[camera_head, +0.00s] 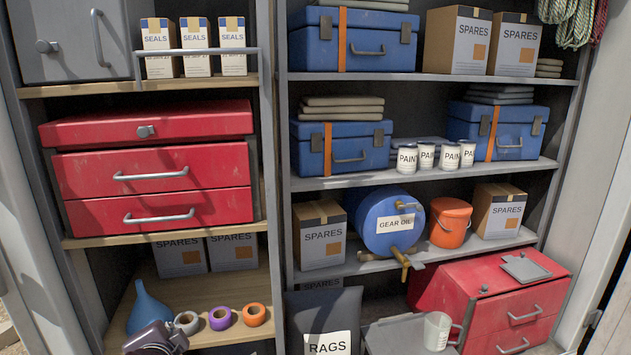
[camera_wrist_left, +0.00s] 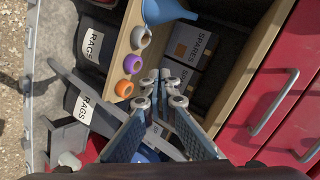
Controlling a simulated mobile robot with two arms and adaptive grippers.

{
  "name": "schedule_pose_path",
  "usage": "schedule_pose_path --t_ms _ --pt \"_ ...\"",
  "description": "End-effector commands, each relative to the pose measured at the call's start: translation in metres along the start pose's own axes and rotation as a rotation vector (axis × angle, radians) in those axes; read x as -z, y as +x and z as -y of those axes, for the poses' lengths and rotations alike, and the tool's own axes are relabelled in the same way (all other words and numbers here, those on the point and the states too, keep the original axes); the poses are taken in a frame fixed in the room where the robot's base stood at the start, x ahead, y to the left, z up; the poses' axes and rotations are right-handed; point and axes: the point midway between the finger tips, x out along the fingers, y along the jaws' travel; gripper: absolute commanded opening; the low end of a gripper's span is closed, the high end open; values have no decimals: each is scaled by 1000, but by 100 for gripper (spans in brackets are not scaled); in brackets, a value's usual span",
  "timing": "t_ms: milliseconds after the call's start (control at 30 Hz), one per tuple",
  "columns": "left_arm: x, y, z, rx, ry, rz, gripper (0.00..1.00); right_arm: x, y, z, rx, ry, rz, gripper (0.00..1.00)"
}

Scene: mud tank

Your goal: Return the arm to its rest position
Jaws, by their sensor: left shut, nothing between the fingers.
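My left gripper (camera_head: 155,340) shows at the bottom left of the head view, in front of the lowest left shelf, with only its end in the picture. In the left wrist view its two fingers (camera_wrist_left: 161,88) come together at the tips, shut with nothing between them. Behind the fingertips are the wooden shelf edge and boxes marked SPARES (camera_wrist_left: 190,45). The gripper appears apart from the shelf goods, though the exact gap cannot be told. My right gripper is in neither view.
A blue funnel (camera_head: 148,308) and tape rolls (camera_head: 220,317) stand on the low shelf close to my left gripper. A red drawer chest (camera_head: 150,170) is above. Dark RAGS bags (camera_head: 325,318), a white container (camera_head: 437,331) and a red toolbox (camera_head: 495,300) are to the right.

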Motion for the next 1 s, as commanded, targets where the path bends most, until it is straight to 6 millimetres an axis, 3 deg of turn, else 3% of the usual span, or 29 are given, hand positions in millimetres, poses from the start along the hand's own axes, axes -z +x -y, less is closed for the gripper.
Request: schedule_pose_path --t_ms 33,100,200,300,500,733,1000 --pt "-15 -6 -41 -78 -53 13 0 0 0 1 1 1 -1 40" --pt "-33 -18 -89 -175 -141 36 0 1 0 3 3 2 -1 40" --pt "-60 -43 -153 -309 -269 87 0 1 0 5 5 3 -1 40" --pt "-84 -72 -203 -418 -383 149 0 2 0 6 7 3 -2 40" --pt "-117 -124 -266 -563 -552 268 0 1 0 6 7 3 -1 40" --pt "-145 -179 -312 -678 -700 403 0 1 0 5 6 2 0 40" --pt "-163 -122 -383 -693 -690 428 0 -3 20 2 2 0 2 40"
